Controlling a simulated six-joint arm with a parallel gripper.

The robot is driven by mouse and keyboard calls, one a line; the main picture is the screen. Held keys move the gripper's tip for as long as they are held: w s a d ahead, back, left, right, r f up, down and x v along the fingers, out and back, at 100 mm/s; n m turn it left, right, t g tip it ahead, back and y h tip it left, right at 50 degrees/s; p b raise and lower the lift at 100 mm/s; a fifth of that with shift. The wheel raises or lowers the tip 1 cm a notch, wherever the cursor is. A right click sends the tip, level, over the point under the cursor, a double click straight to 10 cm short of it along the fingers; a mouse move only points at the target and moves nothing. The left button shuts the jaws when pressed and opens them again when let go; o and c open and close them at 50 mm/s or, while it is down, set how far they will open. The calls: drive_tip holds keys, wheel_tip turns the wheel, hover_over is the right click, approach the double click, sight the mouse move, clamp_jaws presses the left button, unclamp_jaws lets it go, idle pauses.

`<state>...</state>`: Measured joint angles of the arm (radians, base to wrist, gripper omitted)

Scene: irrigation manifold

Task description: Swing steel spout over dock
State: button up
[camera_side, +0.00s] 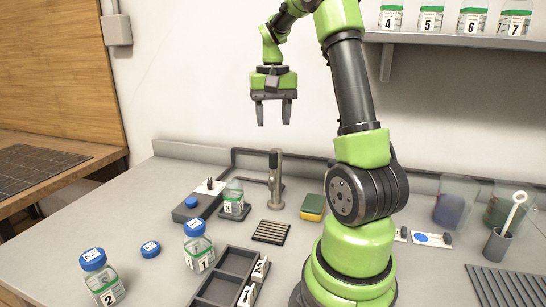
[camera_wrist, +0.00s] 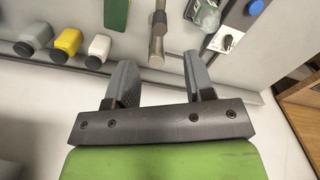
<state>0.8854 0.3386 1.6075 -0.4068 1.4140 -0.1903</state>
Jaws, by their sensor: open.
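The steel spout (camera_side: 275,178) stands upright on the bench toward the back wall. It also shows from above in the wrist view (camera_wrist: 158,32). Bottle 3 (camera_side: 234,190) stands uncapped on a small dark dock (camera_side: 236,213), left of the spout. Beside it is a grey box with a white top plate, a small lever (camera_side: 210,184) and a blue button (camera_side: 192,202). I cannot tell exactly where the spout's outlet points. My gripper (camera_side: 274,112) is open and empty, high above the spout and pointing down. Its two fingers also show in the wrist view (camera_wrist: 160,75).
Capped bottles 1 (camera_side: 199,252) and 2 (camera_side: 102,284) stand front left, with a loose blue cap (camera_side: 151,249). A slatted drain (camera_side: 271,232), a sponge (camera_side: 313,207) and a grey tray (camera_side: 222,278) lie nearby. The air around my gripper is clear.

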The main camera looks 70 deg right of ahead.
sight(273, 152)
wheel_tip(273, 152, down, 10)
drive_tip(key=shift+r, duration=0.1)
idle(0.4)
clamp_jaws()
